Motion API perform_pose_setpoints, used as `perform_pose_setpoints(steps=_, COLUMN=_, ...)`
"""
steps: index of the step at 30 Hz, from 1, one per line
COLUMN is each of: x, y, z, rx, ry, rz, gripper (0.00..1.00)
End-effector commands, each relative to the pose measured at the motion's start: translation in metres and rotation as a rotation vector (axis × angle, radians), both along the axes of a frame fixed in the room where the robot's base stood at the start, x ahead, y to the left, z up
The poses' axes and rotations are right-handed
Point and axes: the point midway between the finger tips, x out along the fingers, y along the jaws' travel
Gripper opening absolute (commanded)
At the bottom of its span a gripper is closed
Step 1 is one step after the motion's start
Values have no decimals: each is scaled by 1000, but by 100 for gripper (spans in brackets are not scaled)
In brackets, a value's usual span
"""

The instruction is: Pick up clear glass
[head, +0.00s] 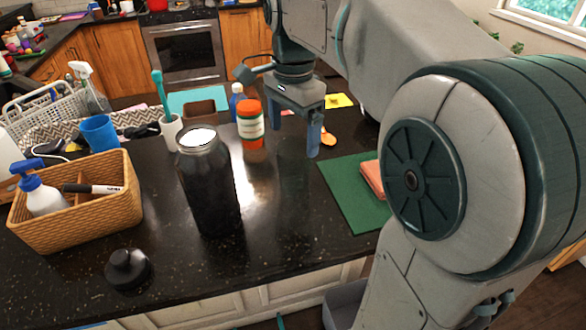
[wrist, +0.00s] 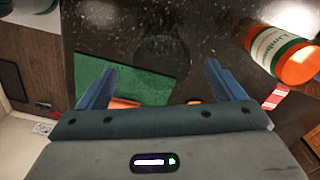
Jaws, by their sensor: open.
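The clear glass (head: 292,168) is very faint in the head view, a see-through shape on the dark counter just below and left of my gripper (head: 313,140). In the wrist view the glass (wrist: 166,48) shows as a dim round outline ahead of the fingertips, between their lines. My gripper (wrist: 160,80) is open, with its two blue fingers wide apart and nothing between them. It hangs above the counter, apart from the glass. The exact rim and height of the glass are hard to make out.
An orange-capped bottle (head: 250,122) stands close left of the gripper; it also shows in the wrist view (wrist: 280,52). A tall dark jar (head: 208,185) stands further left, near a wicker basket (head: 75,215). A green mat (head: 350,195) with a pinkish block lies right.

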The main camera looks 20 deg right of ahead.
Motion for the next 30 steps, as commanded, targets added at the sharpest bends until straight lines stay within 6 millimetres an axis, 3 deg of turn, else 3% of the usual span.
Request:
perform_pose_setpoints(steps=3, x=0, y=0, z=-22, rx=0, ry=2, rz=1, gripper=89)
perform_pose_setpoints(steps=11, x=0, y=-1, z=-43, rx=0, ry=1, rz=2, gripper=89)
perform_pose_setpoints(steps=21, x=2, y=-3, z=-87, rx=0, ry=1, rz=2, gripper=89)
perform_pose_setpoints(steps=29, x=3, y=-3, z=-91, rx=0, ry=-1, rz=2, gripper=89)
perform_pose_setpoints(steps=30, x=3, y=-3, z=-91, rx=0, ry=-1, rz=2, gripper=83)
